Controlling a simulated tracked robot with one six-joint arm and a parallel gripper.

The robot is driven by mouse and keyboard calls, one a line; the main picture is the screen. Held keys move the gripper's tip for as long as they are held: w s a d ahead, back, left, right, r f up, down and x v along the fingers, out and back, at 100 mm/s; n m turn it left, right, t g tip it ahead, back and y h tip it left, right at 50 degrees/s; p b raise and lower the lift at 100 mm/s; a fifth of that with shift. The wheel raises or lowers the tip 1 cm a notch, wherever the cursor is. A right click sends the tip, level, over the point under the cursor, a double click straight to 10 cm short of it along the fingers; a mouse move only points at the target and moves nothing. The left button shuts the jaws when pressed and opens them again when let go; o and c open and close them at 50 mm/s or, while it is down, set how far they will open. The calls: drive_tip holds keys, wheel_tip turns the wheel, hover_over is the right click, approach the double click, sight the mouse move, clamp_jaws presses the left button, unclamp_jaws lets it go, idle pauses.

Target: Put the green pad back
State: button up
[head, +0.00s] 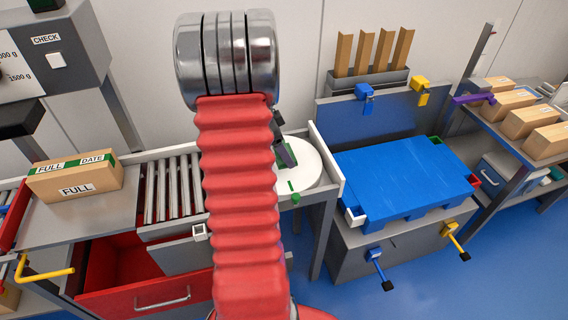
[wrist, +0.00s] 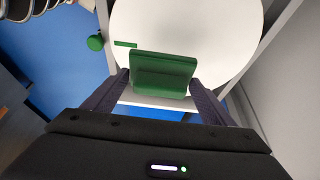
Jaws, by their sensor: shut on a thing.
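The green pad (wrist: 163,72) is a flat, squarish block. My gripper (wrist: 162,86) is shut on it, with one dark finger at each side. The pad is over the near edge of a white round disc (wrist: 190,25); I cannot tell whether they touch. A green mark (wrist: 125,44) lies on the disc's rim and a green knob (wrist: 95,42) is beside it. In the head view the disc (head: 308,163) stands at the right end of the roller conveyor. My gripper (head: 284,150) is over it there, mostly hidden behind my red arm.
A carton marked FULL (head: 75,178) lies left of the rollers (head: 172,188). A red drawer (head: 130,285) is open below. On the right stand a blue pallet (head: 400,178) on a grey bench and a shelf (head: 493,120) with several cartons. A low wall borders the disc.

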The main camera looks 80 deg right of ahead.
drive_tip(key=shift+f, duration=1.1)
drive_tip(key=shift+f, duration=1.85)
drive_tip(key=o, duration=0.9)
drive_tip(key=v, duration=1.2)
